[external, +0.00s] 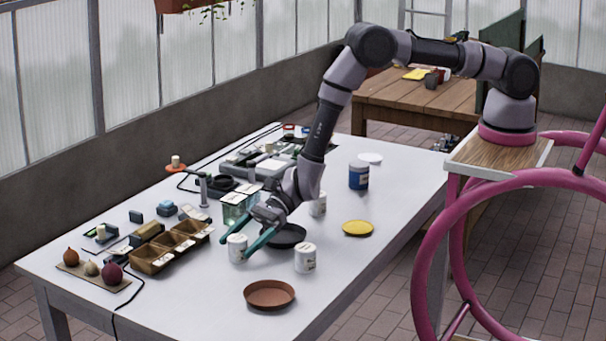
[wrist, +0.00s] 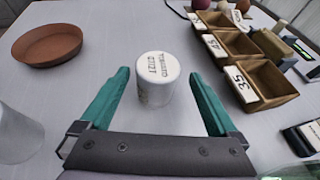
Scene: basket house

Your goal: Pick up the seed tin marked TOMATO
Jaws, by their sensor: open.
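A white seed tin (wrist: 157,78) stands upright in the wrist view, its lid print upside down and seeming to read TOMATO with a number below. It also shows in the external view (external: 237,249). My gripper (wrist: 159,76) is open, with its teal fingers on either side of the tin. Gaps show on both sides, and the tin is not held. My gripper (external: 237,246) is low over the table in the external view. A second white tin (external: 306,258) stands to the right, and a third (external: 317,206) is behind; their labels are unreadable here.
A terracotta saucer (external: 269,294) lies near the front edge. Wooden boxes (wrist: 262,82) with number tags line the tin's other side. A dark dish (external: 290,238), a yellow disc (external: 357,228) and a blue jar (external: 359,175) are nearby. The front right tabletop is clear.

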